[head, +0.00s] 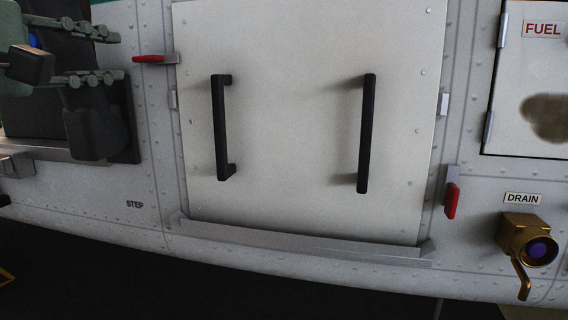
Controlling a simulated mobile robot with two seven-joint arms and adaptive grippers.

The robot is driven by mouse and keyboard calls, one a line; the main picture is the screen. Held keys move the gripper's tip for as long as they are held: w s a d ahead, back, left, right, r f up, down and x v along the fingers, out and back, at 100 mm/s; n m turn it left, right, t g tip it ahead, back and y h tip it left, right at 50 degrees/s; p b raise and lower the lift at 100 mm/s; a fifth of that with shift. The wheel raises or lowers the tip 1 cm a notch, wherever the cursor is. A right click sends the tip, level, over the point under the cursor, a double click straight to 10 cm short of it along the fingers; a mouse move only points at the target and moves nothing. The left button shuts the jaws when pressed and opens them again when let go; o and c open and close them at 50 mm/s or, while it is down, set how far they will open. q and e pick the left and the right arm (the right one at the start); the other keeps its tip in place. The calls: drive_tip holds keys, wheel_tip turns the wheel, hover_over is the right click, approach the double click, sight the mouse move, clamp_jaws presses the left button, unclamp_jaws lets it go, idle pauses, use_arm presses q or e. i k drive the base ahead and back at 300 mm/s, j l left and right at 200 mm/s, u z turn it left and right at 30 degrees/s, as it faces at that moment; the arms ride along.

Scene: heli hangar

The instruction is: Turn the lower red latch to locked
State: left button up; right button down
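The lower red latch (451,201) is at the lower right of a large pale panel (290,150). Its red handle points down, slightly tilted, from a grey mount beside the panel's right edge. A second red latch (148,59) is at the panel's upper left, its handle lying level and pointing left, away from the panel. My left gripper (62,98) is at the upper left of the head view, with its two dark finger pads apart and nothing seen between them. It is far to the left of the lower latch, touching neither latch. My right gripper is not in view.
The panel carries two black upright handles (219,128) (366,133), with a grey ledge (300,243) below. Right of the lower latch are a brass drain valve (522,240) with a purple centre and a FUEL door (530,85). The dark floor below looks mostly clear.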

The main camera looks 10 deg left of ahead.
sight(451, 192)
drive_tip(key=k+j, duration=0.2)
drive_tip(key=j, duration=0.2)
drive_tip(key=k+j, duration=0.2)
drive_tip(key=j, duration=0.2)
drive_tip(key=k+j, duration=0.2)
drive_tip(key=j, duration=0.2)
drive_tip(key=k+j, duration=0.2)
drive_tip(key=j, duration=0.2)
drive_tip(key=k+j, duration=0.2)
drive_tip(key=j, duration=0.2)
drive_tip(key=k+j, duration=0.15)
drive_tip(key=j, duration=0.25)
